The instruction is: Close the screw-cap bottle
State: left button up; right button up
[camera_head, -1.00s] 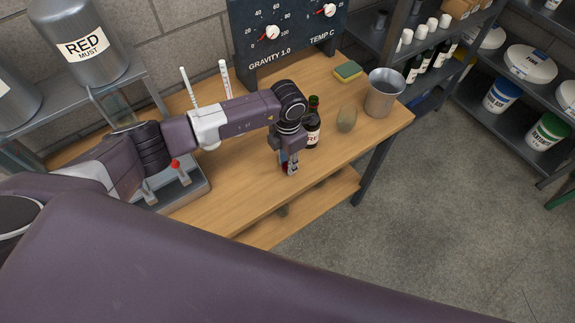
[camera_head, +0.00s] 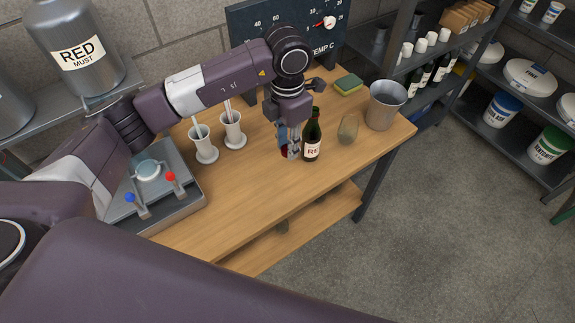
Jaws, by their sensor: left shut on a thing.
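The screw-cap bottle (camera_head: 312,142) stands upright on the wooden bench. It is dark green glass with a pale label reading "RE", and I see no cap on its neck. My left gripper (camera_head: 288,152) points down just left of the bottle, in front of the bench's middle. It is shut on a small dark red thing, apparently the screw cap (camera_head: 284,148), mostly hidden between the fingers. I cannot tell whether the fingers touch the bottle. My right gripper is out of view.
Two white cylinders with thin rods (camera_head: 205,147) stand left of my gripper. A box with red and blue levers (camera_head: 155,205) is at left. The bench's front is clear.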

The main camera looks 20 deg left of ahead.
pick_arm(q)
notch_tip(320, 180, up, 6)
jog(key=shift+f+b, duration=0.1)
jog(key=shift+b, duration=0.4)
